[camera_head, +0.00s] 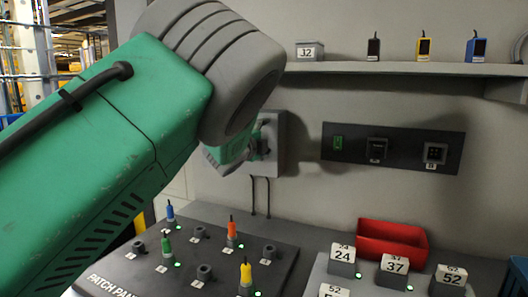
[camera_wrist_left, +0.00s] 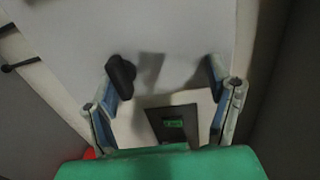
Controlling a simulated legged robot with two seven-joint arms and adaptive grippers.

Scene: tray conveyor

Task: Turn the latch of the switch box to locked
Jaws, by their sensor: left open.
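The switch box (camera_head: 281,142) is a grey box on the wall, partly hidden behind my left arm in the head view. In the left wrist view its pale face (camera_wrist_left: 195,35) fills the upper middle. A black latch handle (camera_wrist_left: 121,76) stands out from the face, tilted, close to the left-hand fingertip. My left gripper (camera_wrist_left: 163,82) is open in front of the face, with its fingers apart. I cannot tell whether a finger touches the handle. A dark plate with a green label (camera_wrist_left: 173,124) shows between the fingers; its text is too small to read. My right gripper is not in view.
A dark wall panel (camera_head: 407,150) with sockets is right of the box. A shelf (camera_head: 400,69) runs above. Below are a patch panel (camera_head: 140,262) with coloured plugs, a red bin (camera_head: 391,240) and numbered blocks. Two cables hang beneath the box.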

